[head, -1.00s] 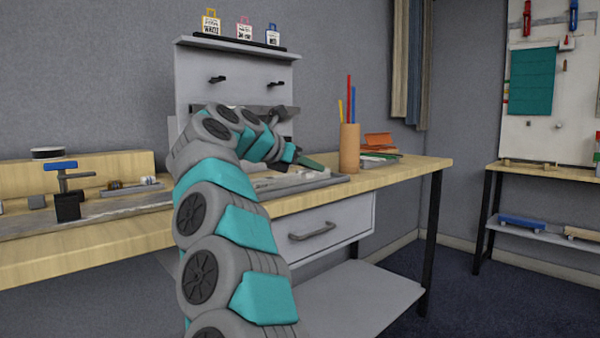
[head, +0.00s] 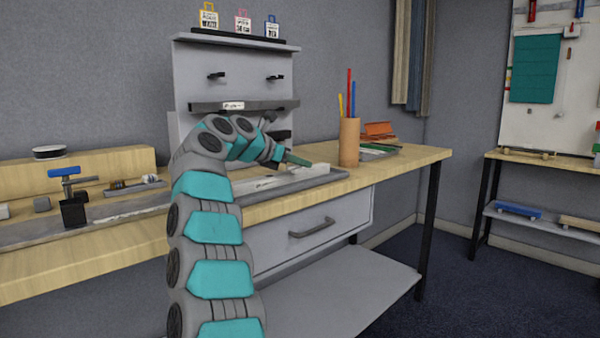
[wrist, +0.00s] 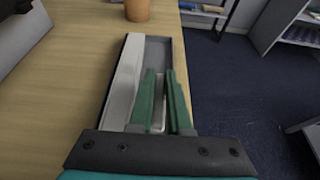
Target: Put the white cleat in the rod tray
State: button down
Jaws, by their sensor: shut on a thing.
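My gripper (wrist: 160,82) shows green fingers in the wrist view, shut on a small whitish piece, apparently the white cleat (wrist: 158,117), mostly hidden between them. The grey tray (wrist: 178,52), apparently the rod tray, is below and beyond the fingers, with a dark floor on its right side. A long pale bar (wrist: 124,80) lies along its left side. In the head view the gripper (head: 298,160) is over the tray (head: 325,180) near the table's front edge. The cleat cannot be made out there.
A brown cup (head: 349,142) with pencils stands behind the tray, also in the wrist view (wrist: 137,10). A green-rimmed tray (head: 378,152) and orange box (head: 378,129) are farther right. A black clamp with blue handle (head: 72,205) stands left. A grey shelf unit (head: 235,75) rises behind.

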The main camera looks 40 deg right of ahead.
aim_at(293, 171)
jog(key=shift+f+b, duration=1.1)
jog(key=shift+f, duration=0.7)
jog(key=shift+f, duration=0.2)
jog(key=c, duration=1.2)
grip_release()
jog(key=shift+o, duration=0.2)
jog(key=shift+r, duration=0.15)
jog(key=shift+r, duration=0.15)
jog(key=v, duration=1.2)
jog(key=shift+w, duration=0.1)
